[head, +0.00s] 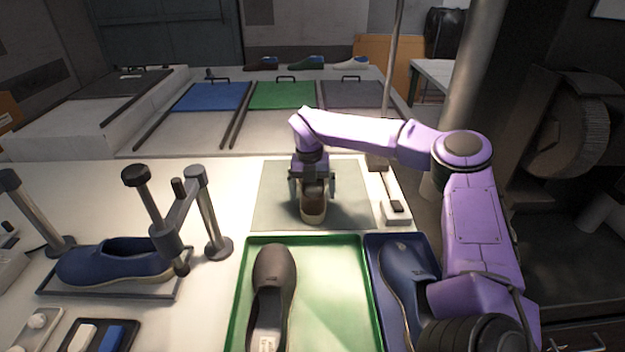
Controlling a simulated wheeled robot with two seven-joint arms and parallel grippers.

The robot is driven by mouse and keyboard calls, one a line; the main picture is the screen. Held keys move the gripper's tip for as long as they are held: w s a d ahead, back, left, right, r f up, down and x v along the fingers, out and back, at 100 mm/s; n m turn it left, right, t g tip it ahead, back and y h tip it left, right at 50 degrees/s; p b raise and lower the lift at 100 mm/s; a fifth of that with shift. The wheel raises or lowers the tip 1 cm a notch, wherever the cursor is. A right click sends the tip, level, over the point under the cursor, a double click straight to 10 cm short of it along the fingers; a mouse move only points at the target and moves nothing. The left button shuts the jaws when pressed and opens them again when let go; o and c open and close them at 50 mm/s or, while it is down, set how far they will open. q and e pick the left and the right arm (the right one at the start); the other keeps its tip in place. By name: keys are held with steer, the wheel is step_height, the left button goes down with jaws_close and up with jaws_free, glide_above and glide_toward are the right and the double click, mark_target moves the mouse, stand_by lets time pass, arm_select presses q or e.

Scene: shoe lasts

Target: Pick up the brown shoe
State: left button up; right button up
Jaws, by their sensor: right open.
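A brown shoe (273,270) lies in the green tray (340,300), toe pointing away from me, with a pale piece inside its opening. A second brown, shoe-like item with a paler lower part (313,211) stands on the grey-green mat (355,200) behind the tray. My right gripper (313,192) points down over this second item. Its fingers are open, one on each side of the item; I cannot tell whether they touch it. The gripper hides the item's upper and far part. My left gripper is not in view.
A blue shoe (402,275) lies in a blue tray (372,243) at right, partly behind my right arm. Another blue shoe (115,262) sits on a stand with metal posts (213,220) at left. Blue, green and grey panels (285,95) and several shoes are at the back.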

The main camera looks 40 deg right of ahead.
steer(key=c, duration=1.4)
